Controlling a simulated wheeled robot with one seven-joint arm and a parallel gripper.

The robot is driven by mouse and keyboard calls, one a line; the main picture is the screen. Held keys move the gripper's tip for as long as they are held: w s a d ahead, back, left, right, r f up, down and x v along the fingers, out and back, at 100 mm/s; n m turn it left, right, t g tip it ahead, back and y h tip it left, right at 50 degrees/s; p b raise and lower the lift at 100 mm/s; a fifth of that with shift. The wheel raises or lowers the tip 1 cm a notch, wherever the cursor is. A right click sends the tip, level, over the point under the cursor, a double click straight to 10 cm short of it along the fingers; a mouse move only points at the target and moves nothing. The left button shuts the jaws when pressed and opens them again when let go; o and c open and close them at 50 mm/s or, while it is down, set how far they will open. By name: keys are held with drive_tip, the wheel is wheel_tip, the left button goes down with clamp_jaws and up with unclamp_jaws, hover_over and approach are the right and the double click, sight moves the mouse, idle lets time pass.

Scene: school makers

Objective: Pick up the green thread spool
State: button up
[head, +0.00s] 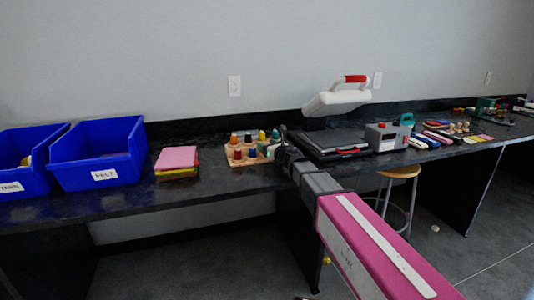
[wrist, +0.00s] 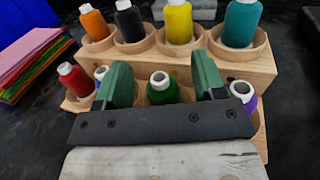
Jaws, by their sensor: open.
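The green thread spool (wrist: 163,90), with a pale cone top, stands in the front row of a wooden spool rack (wrist: 190,72) in the wrist view. My gripper (wrist: 162,66) is open, with one dark green finger on each side of that spool. The spool's lower part is hidden behind the gripper's dark bar, and I cannot tell whether the fingers touch it. In the head view the rack (head: 236,161) sits on the black counter, with my gripper (head: 282,134) at its right side.
Red (wrist: 75,80), blue and purple (wrist: 243,93) spools flank the green one closely. Orange (wrist: 95,24), black (wrist: 130,22), yellow (wrist: 179,22) and teal (wrist: 241,24) spools fill the back row. Folded cloths (head: 177,160) and blue bins (head: 100,155) stand left; a heat press (head: 335,140) stands right.

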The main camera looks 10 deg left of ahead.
drive_tip(key=shift+a, duration=0.1)
drive_tip(key=c, duration=1)
drive_tip(key=shift+r, duration=0.1)
